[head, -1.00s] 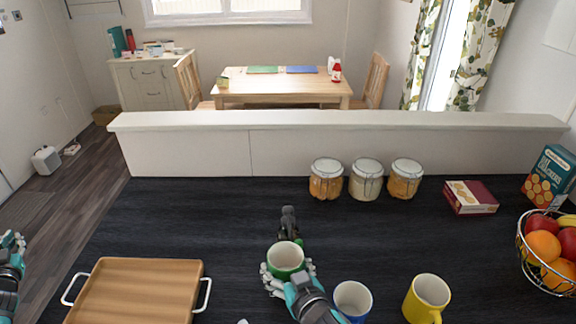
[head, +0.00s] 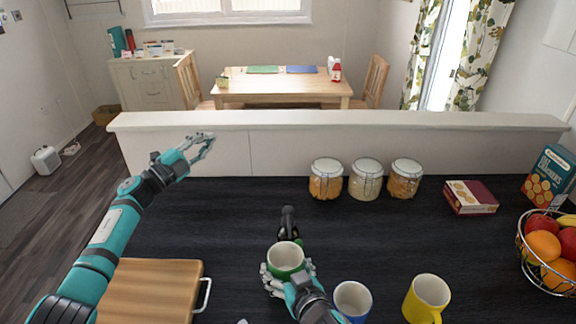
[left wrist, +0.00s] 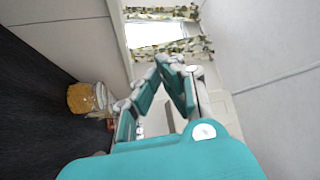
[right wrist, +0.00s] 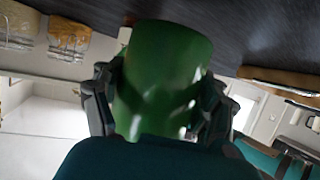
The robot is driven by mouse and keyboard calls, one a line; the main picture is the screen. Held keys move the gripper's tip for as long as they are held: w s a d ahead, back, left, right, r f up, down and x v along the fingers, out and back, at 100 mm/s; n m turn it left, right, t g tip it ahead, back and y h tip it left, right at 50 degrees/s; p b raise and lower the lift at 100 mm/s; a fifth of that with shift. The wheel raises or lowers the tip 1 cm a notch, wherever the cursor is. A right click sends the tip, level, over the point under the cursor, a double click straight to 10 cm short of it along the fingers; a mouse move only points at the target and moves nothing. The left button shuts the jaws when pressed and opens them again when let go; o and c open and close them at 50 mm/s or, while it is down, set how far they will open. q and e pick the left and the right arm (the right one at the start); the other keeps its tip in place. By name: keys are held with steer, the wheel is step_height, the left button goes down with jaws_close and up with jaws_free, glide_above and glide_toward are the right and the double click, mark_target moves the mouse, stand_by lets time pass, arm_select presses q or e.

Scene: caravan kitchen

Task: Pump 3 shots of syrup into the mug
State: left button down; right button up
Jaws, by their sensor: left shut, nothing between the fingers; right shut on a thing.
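The green mug (head: 286,268) with a cream inside is upright at the front middle of the dark counter. My right gripper (head: 287,275) is shut around its sides. In the right wrist view the mug (right wrist: 160,80) fills the space between the fingers. A dark object (head: 288,222) that looks like a bottle's pump head stands just behind the mug, its lower part hidden. My left gripper (head: 203,147) is raised at the left, in front of the low white wall, away from mug and pump. It is shut and empty, and its fingertips (left wrist: 168,62) come together in the left wrist view.
A wooden tray (head: 150,290) lies front left, partly behind my left arm. A blue mug (head: 353,305) and a yellow mug (head: 425,300) stand right of the green mug. Jars (head: 366,182), a maroon box (head: 470,197) and a fruit basket (head: 548,270) stand further back and right.

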arm_select(q)
steer(key=s+d+r+m+g, duration=0.1)
steer(key=s+d+m+g, duration=0.35)
steer(key=d+m, duration=0.35)
steer(key=s+d+r+m+g, duration=0.25)
steer(key=d+m+g, duration=0.35)
steer(key=d, duration=0.4)
steer(key=s+d+r+m+g, duration=0.1)
steer(key=s+d+m+g, duration=0.4)
steer(key=d+m, duration=0.3)
steer(key=s+d+f+m+g+y, duration=0.1)
steer(key=s+d+f+m+y, duration=0.1)
steer(key=s+m+y, duration=0.3)
steer(key=a+m+t+y, duration=0.1)
steer(key=a+m+y, duration=0.3)
steer(key=a+y, duration=0.4)
steer(key=shift+y, duration=0.4)
steer(key=shift+w+d+f, duration=0.15)
steer(key=shift+d+f, duration=0.05)
steer(key=shift+f, duration=0.65)
steer(key=shift+w+d+f, duration=0.2)
steer(key=shift+f, duration=0.7)
steer(key=shift+w+d+f, duration=0.15)
steer(key=shift+d+f, duration=0.05)
steer(key=shift+f, duration=0.65)
